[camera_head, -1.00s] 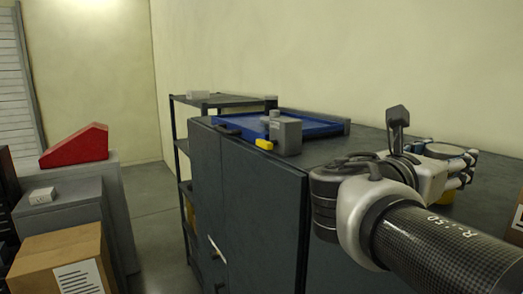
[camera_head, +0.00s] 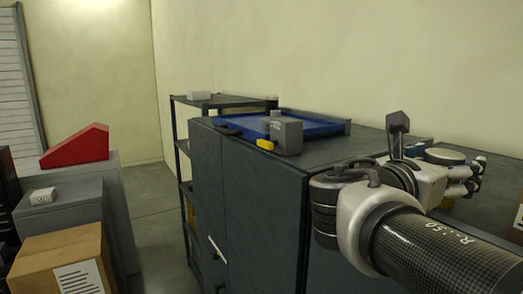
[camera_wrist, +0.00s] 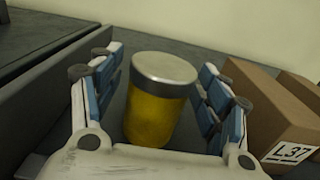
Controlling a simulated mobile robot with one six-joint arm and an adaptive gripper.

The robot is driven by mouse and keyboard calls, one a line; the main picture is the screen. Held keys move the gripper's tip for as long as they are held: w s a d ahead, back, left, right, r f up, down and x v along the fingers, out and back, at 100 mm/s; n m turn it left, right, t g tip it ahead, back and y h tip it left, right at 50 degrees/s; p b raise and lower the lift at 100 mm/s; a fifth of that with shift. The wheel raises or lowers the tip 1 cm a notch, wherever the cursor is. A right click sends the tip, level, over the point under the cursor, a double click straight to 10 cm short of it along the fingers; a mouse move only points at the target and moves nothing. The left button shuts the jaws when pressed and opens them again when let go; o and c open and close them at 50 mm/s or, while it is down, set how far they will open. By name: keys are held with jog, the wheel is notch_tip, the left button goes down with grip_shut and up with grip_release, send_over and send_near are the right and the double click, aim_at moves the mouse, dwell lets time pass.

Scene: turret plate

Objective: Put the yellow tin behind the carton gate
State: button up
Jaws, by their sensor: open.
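The yellow tin (camera_wrist: 152,112) with its grey metal lid stands upright on a dark surface in the wrist view. My gripper (camera_wrist: 160,62) is open, with one finger on each side of the tin; I cannot tell whether either touches it. In the head view my gripper (camera_head: 470,180) is at the right over the dark cabinet top, and the tin's lid (camera_head: 446,155) shows behind it. A brown carton (camera_wrist: 285,115) labelled L37 stands just right of my right finger. I cannot tell whether it is part of the carton gate.
A dark raised wall (camera_wrist: 50,85) runs along the left in the wrist view. A blue tray (camera_head: 315,124) lies on the cabinet top (camera_head: 345,150), with a grey block (camera_head: 288,137) and a small yellow piece (camera_head: 265,145) at its near edge. A brown box edge (camera_head: 518,222) shows far right.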

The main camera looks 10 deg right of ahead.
jog(key=shift+a+r, duration=0.1)
jog(key=shift+a, duration=0.05)
jog(key=b+v, duration=0.1)
jog(key=v, duration=1)
jog(key=shift+s+a+b, duration=0.2)
jog(key=shift+a+b, duration=0.1)
jog(key=shift+b, duration=0.05)
